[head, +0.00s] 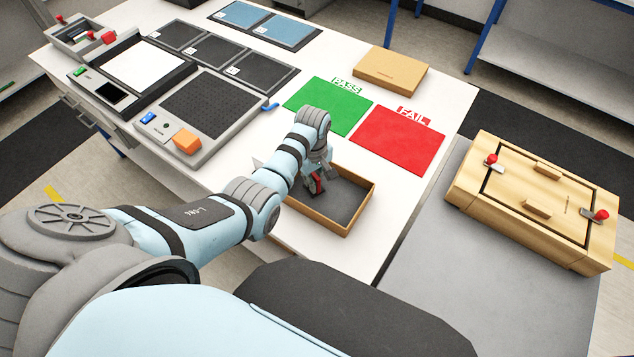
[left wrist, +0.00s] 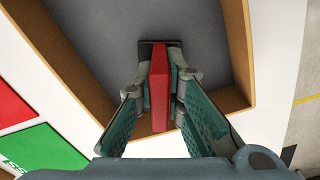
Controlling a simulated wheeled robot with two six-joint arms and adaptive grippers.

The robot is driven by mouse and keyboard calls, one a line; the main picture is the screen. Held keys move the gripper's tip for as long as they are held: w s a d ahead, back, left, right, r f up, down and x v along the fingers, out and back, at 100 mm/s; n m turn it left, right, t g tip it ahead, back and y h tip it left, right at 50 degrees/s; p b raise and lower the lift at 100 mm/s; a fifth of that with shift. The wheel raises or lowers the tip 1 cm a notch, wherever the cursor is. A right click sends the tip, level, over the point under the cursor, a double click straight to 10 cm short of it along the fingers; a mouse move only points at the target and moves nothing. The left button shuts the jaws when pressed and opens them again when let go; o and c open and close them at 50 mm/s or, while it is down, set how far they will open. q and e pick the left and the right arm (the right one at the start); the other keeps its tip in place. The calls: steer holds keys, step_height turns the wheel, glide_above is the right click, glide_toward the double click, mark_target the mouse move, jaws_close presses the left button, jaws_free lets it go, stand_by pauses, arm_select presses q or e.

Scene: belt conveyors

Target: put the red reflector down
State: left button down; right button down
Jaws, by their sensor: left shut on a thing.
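The red reflector (left wrist: 160,88) is a narrow red bar on a dark backing, upright between the fingers in the left wrist view. My left gripper (left wrist: 162,85) is shut on it. In the head view the left gripper (head: 318,174) reaches into the open cardboard tray (head: 357,221), and a bit of the reflector (head: 317,184) shows below the fingers. The tray has a grey floor and shows no other thing inside. I cannot tell whether the reflector touches the floor. My right gripper is not in view.
A green PASS mat (head: 331,105) and a red FAIL mat (head: 399,139) lie behind the tray. A closed cardboard box (head: 390,72) stands beyond them. A scale with an orange block (head: 187,141) is to the left. A wooden fixture (head: 535,200) stands at right.

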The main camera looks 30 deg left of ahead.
arm_select(q)
steer(key=shift+w, duration=0.1)
steer(key=c, duration=1.7)
jaws_free()
steer(key=shift+r, duration=0.1)
step_height(320, 180, up, 12)
steer(key=p, duration=0.2)
steer(key=shift+r+p, duration=0.15)
steer(key=shift+p, duration=0.2)
